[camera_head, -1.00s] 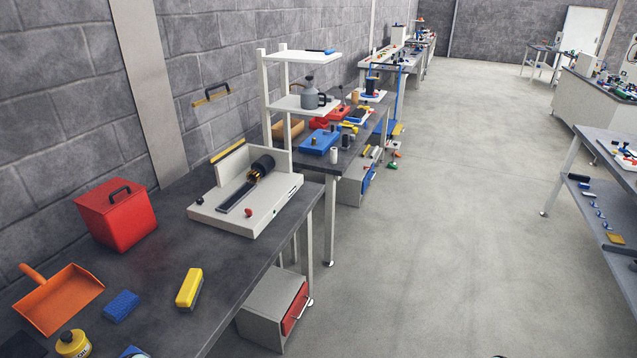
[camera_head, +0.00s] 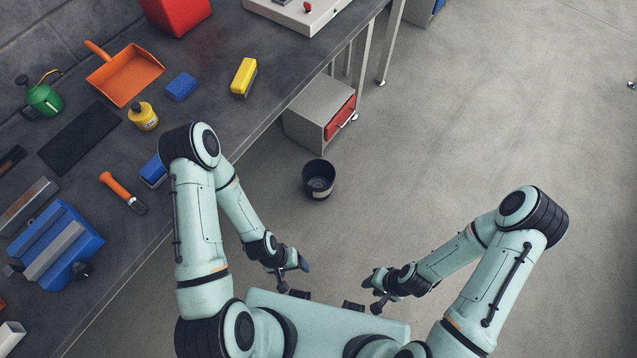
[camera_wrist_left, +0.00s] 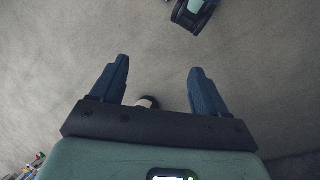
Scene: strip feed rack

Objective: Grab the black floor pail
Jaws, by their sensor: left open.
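The black floor pail (camera_head: 319,178) stands upright on the grey floor, beside the cabinet under the bench. It is open at the top and has a pale band low on its side. My left gripper (camera_head: 294,274) is below the pail in the head view, apart from it. In the left wrist view my left gripper (camera_wrist_left: 159,66) has its fingers spread with bare floor between the tips. A small dark and pale thing shows behind its palm bar, mostly hidden; I cannot tell what it is. My right gripper (camera_head: 376,290) is to the right, small, its jaws unclear.
A grey cabinet (camera_head: 314,108) with a red drawer front stands behind the pail. The dark workbench (camera_head: 218,110) runs along the left, with an orange dustpan (camera_head: 128,77), a yellow block (camera_head: 243,76) and a blue vise-like tool (camera_head: 58,245). The floor right of the pail is clear.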

